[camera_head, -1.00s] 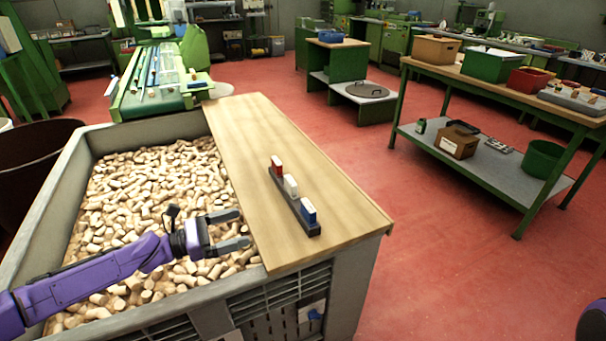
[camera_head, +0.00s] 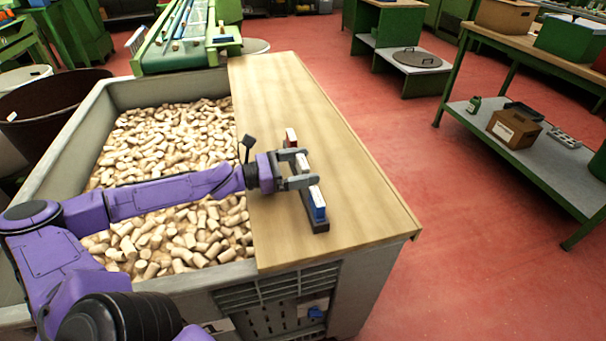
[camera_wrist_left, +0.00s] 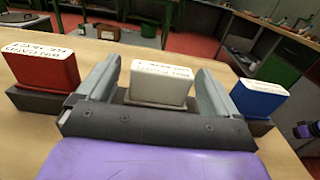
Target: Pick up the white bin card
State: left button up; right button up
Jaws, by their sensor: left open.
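The white bin card (camera_wrist_left: 160,84) stands upright in a dark holder (camera_head: 320,226), between a red card (camera_wrist_left: 42,68) and a blue card (camera_wrist_left: 260,98). Its top edge carries handwriting. My left gripper (camera_head: 307,168) is open over the holder, with one finger on each side of the white card and a gap to it on both sides. In the head view the fingers mostly hide the white card; the red card (camera_head: 291,137) and blue card (camera_head: 317,203) show beyond them.
The holder stands on a wooden board (camera_head: 275,95) across a grey bin (camera_head: 50,165) full of corks (camera_head: 160,140). The board is clear around the holder. A green workbench (camera_head: 535,130) with boxes stands apart at the right.

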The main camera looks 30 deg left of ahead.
pick_arm(q)
jog(key=shift+w+d+f+b, duration=0.25)
jog(key=shift+w+d+b, duration=0.1)
jog(key=shift+w+d, duration=0.25)
jog(key=shift+w+d+r, duration=0.1)
jog(key=shift+w+r, duration=0.05)
jog(key=shift+w, duration=0.15)
jog(key=shift+s, duration=0.1)
jog(key=c, duration=1)
jog(key=shift+r, duration=0.15)
